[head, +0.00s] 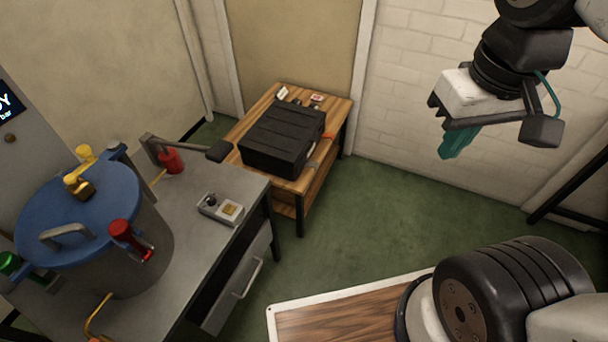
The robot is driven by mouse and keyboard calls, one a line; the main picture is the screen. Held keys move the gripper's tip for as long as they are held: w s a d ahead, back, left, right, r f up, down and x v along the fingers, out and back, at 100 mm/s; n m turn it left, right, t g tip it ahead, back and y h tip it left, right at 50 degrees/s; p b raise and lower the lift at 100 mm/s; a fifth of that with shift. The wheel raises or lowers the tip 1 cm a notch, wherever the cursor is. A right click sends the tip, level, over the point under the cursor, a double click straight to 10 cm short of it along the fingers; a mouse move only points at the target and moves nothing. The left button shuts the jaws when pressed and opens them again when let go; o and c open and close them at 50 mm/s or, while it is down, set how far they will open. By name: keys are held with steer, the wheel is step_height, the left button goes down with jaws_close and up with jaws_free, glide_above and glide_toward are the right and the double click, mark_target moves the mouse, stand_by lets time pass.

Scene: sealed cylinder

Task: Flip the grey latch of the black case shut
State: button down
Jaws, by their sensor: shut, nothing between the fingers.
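The black case (281,140) lies on a wooden table (244,125) by the back wall, with its ribbed lid down. A small grey piece at its right front edge looks like the grey latch (312,164); it is too small to tell how it is turned. My gripper (452,152) is at the upper right, in front of the white brick wall. Its teal fingers are shut and empty. It is well to the right of the case and touches nothing.
A grey bench (205,255) at the left holds a blue-lidded cylinder (85,215) and a small box with a yellow button (228,210). A dark-ended lever (218,151) sticks out toward the case. Green floor (400,215) is clear right of the table.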

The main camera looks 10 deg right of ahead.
steer(key=w+a+f+m+g+y, duration=0.1)
steer(key=w+a+f+m+y, duration=0.15)
steer(key=w, duration=0.75)
steer(key=w+a+f+m+g+y, duration=0.1)
steer(key=w+a+f+m+y, duration=0.15)
steer(key=w, duration=0.75)
steer(key=w+d+f+m+t+y, duration=0.15)
steer(key=w+f+m+y, duration=0.4)
steer(key=w+f, duration=0.95)
steer(key=w+d+f+m+t, duration=0.1)
steer(key=w+d+f+m, duration=0.1)
steer(key=w+f+m, duration=0.45)
steer(key=w+d+f+m+t, duration=0.1)
steer(key=w+d+f+t, duration=0.15)
steer(key=f, duration=0.65)
steer(key=d+f+m+h, duration=0.1)
steer(key=d+f+m, duration=0.1)
steer(key=f, duration=0.9)
steer(key=d+f+m+t+h, duration=0.1)
steer(key=f+m, duration=0.4)
steer(key=f, duration=0.7)
steer(key=shift+s+d+t, duration=0.3)
steer(key=shift+s+d, duration=0.1)
steer(key=shift+d, duration=0.1)
